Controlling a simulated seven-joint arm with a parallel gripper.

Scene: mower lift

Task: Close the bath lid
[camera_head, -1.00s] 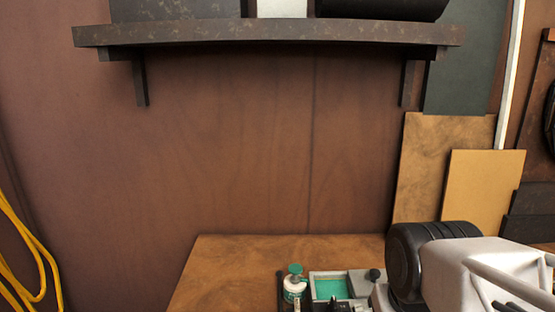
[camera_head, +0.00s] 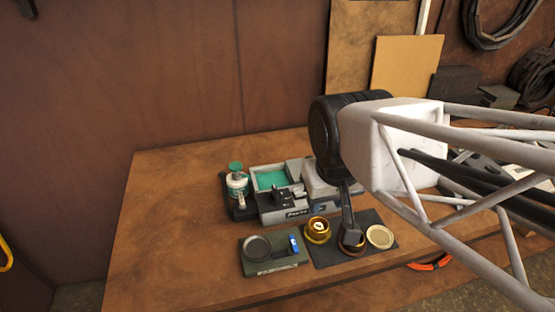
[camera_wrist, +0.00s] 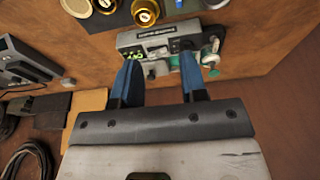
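The bath is a grey unit (camera_head: 297,213) on the wooden table, with lettering on its front. A light-framed rectangular part with teal inside shows at its back left, so it looks open. I cannot clearly tell the lid from the other grey parts beside it. The unit also shows at the top middle of the wrist view (camera_wrist: 150,37). My gripper (camera_wrist: 160,66) is open there, its two blue fingers spread apart over the unit's near side. Nothing shows between the fingertips except the unit beyond. In the head view my white wrist housing hides most of the gripper.
A white bottle with a green cap (camera_head: 236,182) stands left of the bath. In front are a green box with a round dish (camera_head: 257,249), a dark mat (camera_head: 327,256) and brass parts (camera_head: 317,229). The table's left side (camera_head: 165,215) is clear.

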